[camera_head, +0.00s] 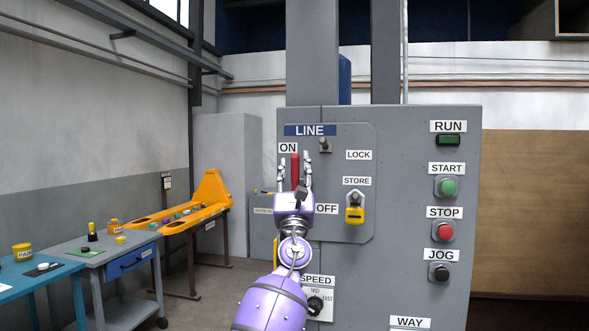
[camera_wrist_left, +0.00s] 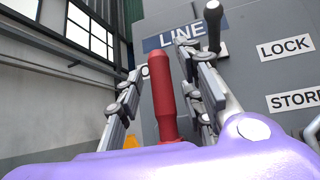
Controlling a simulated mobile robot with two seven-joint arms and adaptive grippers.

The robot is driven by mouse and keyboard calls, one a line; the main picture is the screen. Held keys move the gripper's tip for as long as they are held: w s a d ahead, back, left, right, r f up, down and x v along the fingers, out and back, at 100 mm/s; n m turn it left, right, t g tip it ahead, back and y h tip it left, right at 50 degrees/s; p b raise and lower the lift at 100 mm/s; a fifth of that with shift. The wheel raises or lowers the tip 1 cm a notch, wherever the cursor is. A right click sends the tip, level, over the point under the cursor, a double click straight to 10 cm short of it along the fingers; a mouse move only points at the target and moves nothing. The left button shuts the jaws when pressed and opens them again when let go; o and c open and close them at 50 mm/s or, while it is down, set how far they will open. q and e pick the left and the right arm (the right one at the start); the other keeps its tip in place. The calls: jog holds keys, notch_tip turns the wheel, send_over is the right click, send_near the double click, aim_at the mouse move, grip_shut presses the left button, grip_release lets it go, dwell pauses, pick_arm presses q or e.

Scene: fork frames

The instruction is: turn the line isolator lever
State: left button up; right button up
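The line isolator lever (camera_head: 295,168) is a red handle standing upright on the grey panel, beside the ON label (camera_head: 288,148) and under the LINE sign (camera_head: 310,130). The OFF label (camera_head: 326,209) is lower right. My left gripper (camera_head: 294,165) is in front of the panel with its fingers apart, one on each side of the lever. In the left wrist view the lever (camera_wrist_left: 162,95) stands between the two fingers, with gaps on both sides. The lever's base is hidden behind my gripper. My right gripper is not in view.
A small dark knob (camera_head: 324,146) sits right of the lever's top. A yellow padlock (camera_head: 355,213) hangs under the STORE label. RUN, START, STOP and JOG controls (camera_head: 445,210) line the right side. An orange tray stand (camera_head: 205,200) and a grey cart (camera_head: 110,255) stand left.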

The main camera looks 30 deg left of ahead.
pick_arm(q)
jog(key=v, duration=1.1)
jog(key=shift+f, duration=0.2)
jog(key=shift+s, duration=0.15)
